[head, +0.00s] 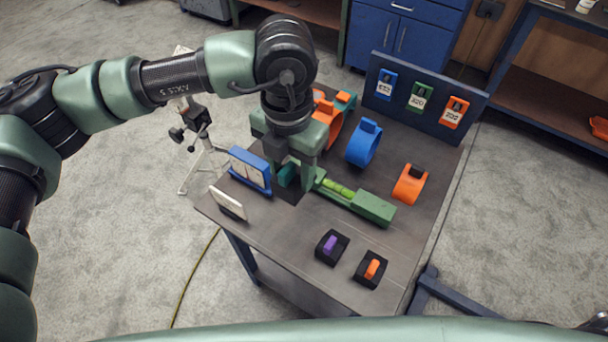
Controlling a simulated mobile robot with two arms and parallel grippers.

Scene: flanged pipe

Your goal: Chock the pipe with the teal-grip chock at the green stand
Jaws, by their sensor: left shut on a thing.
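My left gripper (293,178) reaches down over the left part of the table, shut on the teal-grip chock. The chock's teal grip (287,173) shows between the fingers, with its black body (288,191) below, at or near the tabletop; I cannot tell whether it touches. Two other black chocks lie at the table's front: one with a purple grip (331,245), one with an orange grip (373,268). My right gripper is not in view.
The dark table (300,234) also holds a green level (347,193), a blue box (250,168), a white card (228,202), a blue ring clamp (363,146) and orange ring clamps (410,186). A tag board (421,98) stands behind. A tripod (200,135) stands left.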

